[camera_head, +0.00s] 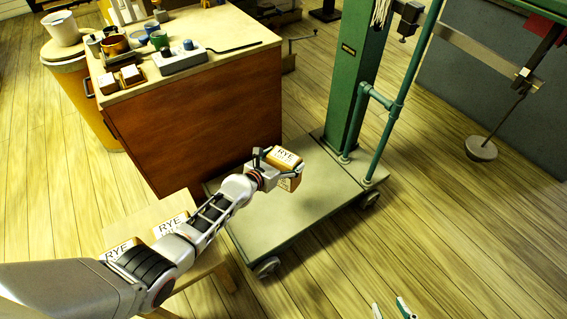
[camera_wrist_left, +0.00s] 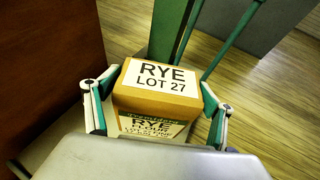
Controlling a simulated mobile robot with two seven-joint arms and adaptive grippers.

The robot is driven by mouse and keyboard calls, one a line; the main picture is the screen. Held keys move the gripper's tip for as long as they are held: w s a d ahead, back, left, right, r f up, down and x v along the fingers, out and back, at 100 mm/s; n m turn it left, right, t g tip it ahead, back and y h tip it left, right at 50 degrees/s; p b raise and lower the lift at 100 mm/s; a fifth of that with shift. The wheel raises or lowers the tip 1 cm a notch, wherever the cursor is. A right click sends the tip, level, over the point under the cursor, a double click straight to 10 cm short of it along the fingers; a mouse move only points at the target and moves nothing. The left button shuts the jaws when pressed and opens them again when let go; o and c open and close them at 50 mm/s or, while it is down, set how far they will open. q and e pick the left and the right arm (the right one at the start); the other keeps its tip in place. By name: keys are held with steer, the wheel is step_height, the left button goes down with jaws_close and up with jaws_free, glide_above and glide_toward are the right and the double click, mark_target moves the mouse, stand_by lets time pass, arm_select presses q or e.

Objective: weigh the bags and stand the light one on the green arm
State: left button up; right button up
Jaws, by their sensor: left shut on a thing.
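My left gripper (camera_head: 272,168) is shut on a brown bag (camera_head: 288,158) with a white RYE label. In the left wrist view the bag (camera_wrist_left: 158,104) reads RYE LOT 27 and sits upright between the two fingers. In the head view it appears over the platform scale's grey deck (camera_head: 285,215); I cannot tell whether it touches. Two more RYE bags, a farther one (camera_head: 171,222) and a nearer one (camera_head: 119,249), rest on a wooden stool, partly hidden by my left arm. My right gripper (camera_head: 391,309) shows only its parted fingertips at the bottom edge, with nothing between them.
The scale's green column (camera_head: 352,85) and pipe rail stand behind the deck. A brown cabinet (camera_head: 205,110) with cups, small boxes and a grey block stands left. A metal beam (camera_head: 480,48) with a hanging round weight (camera_head: 481,149) is at right. Floor at lower right is clear.

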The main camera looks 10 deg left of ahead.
arm_select(q)
steer(key=shift+w+r+p, duration=0.2)
steer(key=shift+r+p, duration=1.25)
steer(key=shift+r, duration=1.25)
steer(key=shift+f, duration=0.2)
steer(key=shift+r, duration=0.1)
